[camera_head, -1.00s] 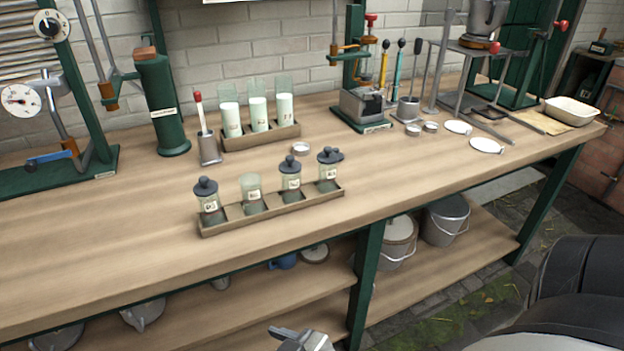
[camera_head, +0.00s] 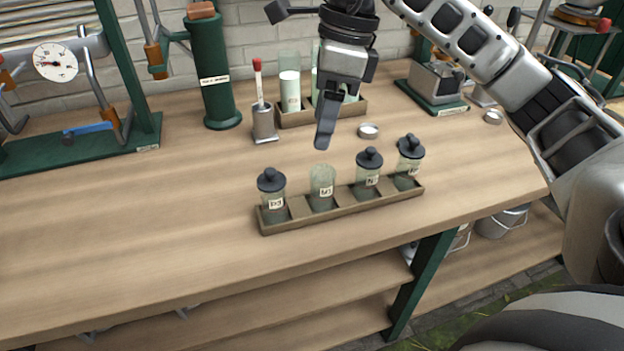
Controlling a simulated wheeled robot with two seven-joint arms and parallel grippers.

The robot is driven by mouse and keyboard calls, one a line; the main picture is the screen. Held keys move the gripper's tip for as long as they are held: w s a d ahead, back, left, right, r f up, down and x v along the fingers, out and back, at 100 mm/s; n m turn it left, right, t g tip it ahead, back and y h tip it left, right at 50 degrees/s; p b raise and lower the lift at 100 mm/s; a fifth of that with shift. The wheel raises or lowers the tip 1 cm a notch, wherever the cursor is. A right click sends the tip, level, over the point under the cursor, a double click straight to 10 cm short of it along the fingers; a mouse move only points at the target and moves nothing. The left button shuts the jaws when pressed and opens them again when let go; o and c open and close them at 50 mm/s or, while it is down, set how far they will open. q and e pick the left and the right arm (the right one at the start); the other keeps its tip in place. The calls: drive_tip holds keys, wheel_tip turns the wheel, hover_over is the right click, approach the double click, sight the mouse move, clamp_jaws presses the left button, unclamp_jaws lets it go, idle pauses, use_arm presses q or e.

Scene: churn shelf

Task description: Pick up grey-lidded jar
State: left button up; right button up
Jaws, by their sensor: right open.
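A wooden rack (camera_head: 340,210) on the bench holds a row of small glass jars. The left jar (camera_head: 272,195), the third jar (camera_head: 369,172) and the right jar (camera_head: 410,162) have dark grey knobbed lids. The second jar (camera_head: 322,188) has no dark lid. Each jar has a small white label, too small to read surely. My right gripper (camera_head: 324,138) points down above and behind the second jar, apart from all jars. It is open and empty; its fingers overlap from this angle. My left gripper is not in view.
Behind the gripper stands a tray (camera_head: 294,119) of tall white-filled glasses, partly hidden. The bench (camera_head: 150,220) left of the rack is clear.

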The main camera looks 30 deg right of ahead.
sight(321, 181)
drive_tip(key=shift+h, duration=0.6)
drive_tip(key=shift+w+d+f, duration=0.15)
drive_tip(key=shift+w+f, duration=0.15)
drive_tip(key=shift+f, duration=2.1)
drive_tip(key=shift+w+d+f, duration=0.15)
drive_tip(key=shift+w+f, duration=0.2)
drive_tip(key=shift+f, duration=2.05)
drive_tip(key=shift+w+d+f, duration=0.15)
drive_tip(key=shift+w+f, duration=0.15)
drive_tip(key=shift+f, duration=2.1)
drive_tip(key=c, duration=1.1)
